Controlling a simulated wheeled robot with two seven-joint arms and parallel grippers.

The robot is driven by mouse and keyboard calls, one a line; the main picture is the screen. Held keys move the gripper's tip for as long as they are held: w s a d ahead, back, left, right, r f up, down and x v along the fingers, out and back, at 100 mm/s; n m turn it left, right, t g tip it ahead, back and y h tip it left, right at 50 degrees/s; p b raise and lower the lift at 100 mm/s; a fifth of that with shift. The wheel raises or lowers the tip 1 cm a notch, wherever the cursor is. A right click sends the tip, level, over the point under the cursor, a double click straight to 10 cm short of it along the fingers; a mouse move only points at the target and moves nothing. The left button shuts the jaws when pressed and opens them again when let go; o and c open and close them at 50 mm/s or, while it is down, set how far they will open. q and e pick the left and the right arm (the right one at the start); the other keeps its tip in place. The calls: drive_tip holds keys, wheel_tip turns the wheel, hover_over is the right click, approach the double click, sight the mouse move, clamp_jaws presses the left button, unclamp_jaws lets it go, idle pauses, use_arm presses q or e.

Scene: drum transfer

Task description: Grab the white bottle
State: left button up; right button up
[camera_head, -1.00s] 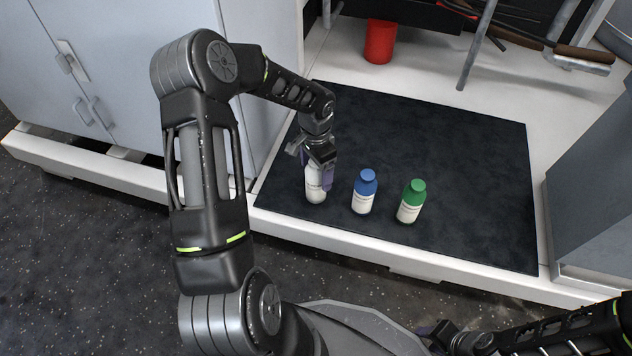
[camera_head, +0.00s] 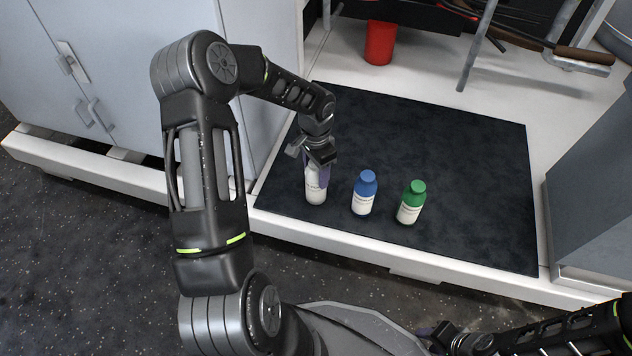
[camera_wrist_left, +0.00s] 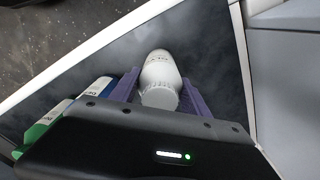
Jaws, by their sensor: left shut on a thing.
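The white bottle (camera_head: 315,190) stands upright on the black mat (camera_head: 450,150), at the left of a row of bottles. My left gripper (camera_head: 319,172) is over its upper part and shut on it. In the left wrist view the white bottle (camera_wrist_left: 160,75) sits between the two purple fingers (camera_wrist_left: 160,92), its ribbed cap towards the camera. My right gripper (camera_head: 440,335) is at the bottom edge of the head view, mostly cut off, and its jaws cannot be made out.
A blue-capped bottle (camera_head: 364,193) stands just right of the white bottle, and a green-capped bottle (camera_head: 411,202) stands further right. A red cup (camera_head: 380,43) stands behind the mat. Grey cabinets flank the mat. The mat's back and right are clear.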

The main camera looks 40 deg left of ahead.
use_arm(q)
clamp_jaws()
drive_tip(key=shift+r, duration=0.1)
idle(0.3)
wheel_tip(320, 180, up, 9)
drive_tip(key=p, duration=0.4)
drive_tip(key=shift+r, duration=0.45)
